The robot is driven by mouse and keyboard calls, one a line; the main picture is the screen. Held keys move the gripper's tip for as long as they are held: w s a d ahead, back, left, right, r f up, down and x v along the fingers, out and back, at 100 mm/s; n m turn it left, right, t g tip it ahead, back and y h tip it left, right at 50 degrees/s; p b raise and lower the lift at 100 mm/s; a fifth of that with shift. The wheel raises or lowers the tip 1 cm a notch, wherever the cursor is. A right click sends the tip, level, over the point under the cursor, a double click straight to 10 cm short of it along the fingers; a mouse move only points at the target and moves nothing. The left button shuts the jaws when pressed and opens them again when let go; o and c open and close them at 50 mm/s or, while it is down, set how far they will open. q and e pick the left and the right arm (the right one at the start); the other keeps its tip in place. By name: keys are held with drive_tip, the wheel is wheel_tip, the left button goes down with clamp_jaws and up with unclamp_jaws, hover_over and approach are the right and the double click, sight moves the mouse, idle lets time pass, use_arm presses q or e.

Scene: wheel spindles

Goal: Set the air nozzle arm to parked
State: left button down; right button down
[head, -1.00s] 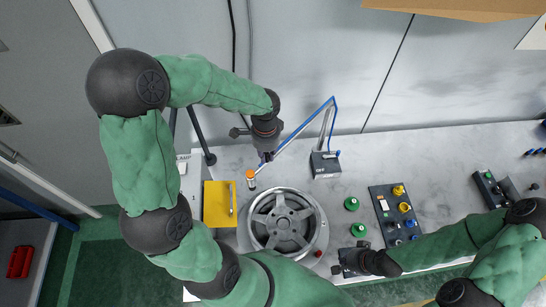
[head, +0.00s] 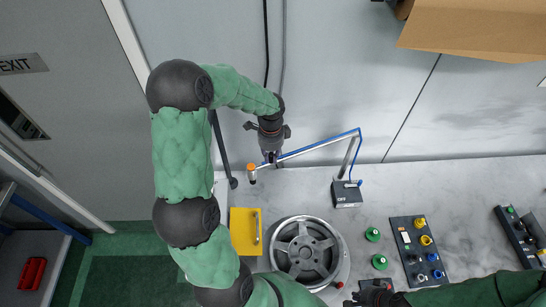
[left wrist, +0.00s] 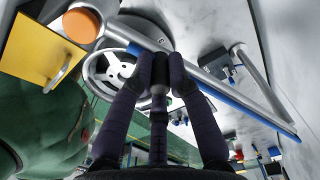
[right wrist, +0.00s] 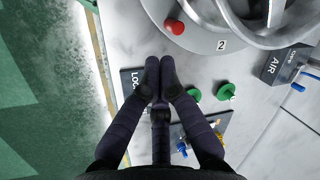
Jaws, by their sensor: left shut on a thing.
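The air nozzle arm (head: 320,146) is a thin silver bar with a blue hose, on a post from a dark box marked AIR (head: 347,194). Its orange-capped nozzle end (head: 251,172) hangs back left of the wheel (head: 305,250), clear of it, near the wall. My left gripper (head: 269,160) is shut on the bar close to the nozzle end. In the left wrist view its fingertips (left wrist: 161,65) meet at the bar (left wrist: 210,75), with the orange cap (left wrist: 82,25) to the left. My right gripper (right wrist: 160,65) is shut and empty above the bench front.
A yellow box (head: 244,232) stands left of the wheel. Green buttons (head: 372,234) and a control panel (head: 418,250) lie to the right. A grey wall (head: 330,70) runs behind the bench, and a cardboard box (head: 480,30) shows at top right.

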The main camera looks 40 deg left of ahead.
use_arm(q)
drive_tip(key=shift+w+a+r, duration=0.1)
drive_tip(key=shift+w+a, duration=0.05)
drive_tip(key=c, duration=1.4)
unclamp_jaws()
drive_tip(key=shift+o, duration=1.1)
drive_tip(key=shift+a, duration=0.2)
drive_tip(key=shift+r, duration=0.4)
wheel_tip(320, 180, up, 11)
drive_tip(key=shift+f, duration=0.1)
